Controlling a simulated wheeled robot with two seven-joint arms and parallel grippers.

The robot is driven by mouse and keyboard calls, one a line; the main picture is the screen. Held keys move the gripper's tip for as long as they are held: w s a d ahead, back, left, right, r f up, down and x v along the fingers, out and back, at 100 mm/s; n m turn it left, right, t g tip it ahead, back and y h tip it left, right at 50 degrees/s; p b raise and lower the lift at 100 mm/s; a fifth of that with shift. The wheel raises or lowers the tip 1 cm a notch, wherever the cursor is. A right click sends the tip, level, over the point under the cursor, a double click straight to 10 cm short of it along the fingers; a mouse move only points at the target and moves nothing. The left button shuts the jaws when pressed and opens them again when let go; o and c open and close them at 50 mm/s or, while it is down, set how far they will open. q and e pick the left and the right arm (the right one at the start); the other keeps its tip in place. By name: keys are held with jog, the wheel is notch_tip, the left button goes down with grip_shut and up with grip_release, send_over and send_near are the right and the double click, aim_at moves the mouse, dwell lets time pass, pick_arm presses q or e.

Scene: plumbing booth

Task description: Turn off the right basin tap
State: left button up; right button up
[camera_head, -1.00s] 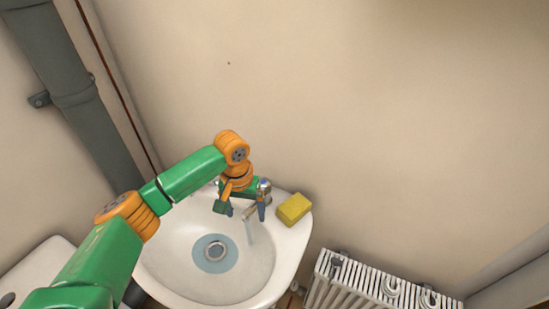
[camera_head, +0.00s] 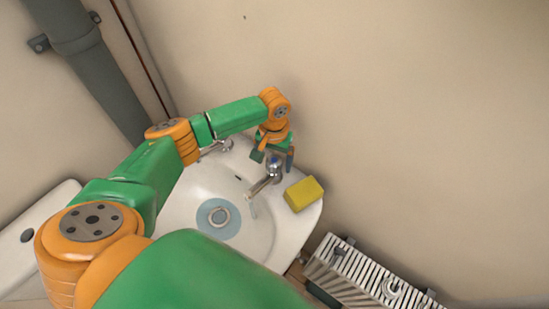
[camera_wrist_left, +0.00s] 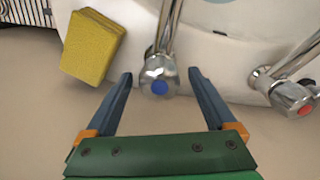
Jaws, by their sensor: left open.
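The right basin tap (camera_head: 274,170) is chrome with a blue-marked knob, on the basin's back rim. A pale streak like running water falls from its spout. In the left wrist view the blue-marked knob (camera_wrist_left: 160,78) sits between my fingertips, with a gap on each side. My left gripper (camera_head: 274,158) is open, just behind and over this tap, and holds nothing; its fingers also show in the left wrist view (camera_wrist_left: 161,76). The left tap (camera_head: 226,146) has a red-marked knob in the left wrist view (camera_wrist_left: 296,98), outside my fingers. My right gripper is out of view.
A yellow sponge (camera_head: 304,194) lies on the rim right of the tap. The white basin (camera_head: 296,228) has a drain (camera_head: 220,216). A radiator (camera_head: 358,277) stands at lower right, and a grey pipe (camera_head: 95,85) runs down the left. The wall is close behind my gripper.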

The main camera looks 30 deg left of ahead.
pick_arm(q)
jog(key=shift+w, duration=0.1)
jog(key=shift+c, duration=0.5)
jog(key=c, duration=1.3)
jog(key=shift+r, duration=0.1)
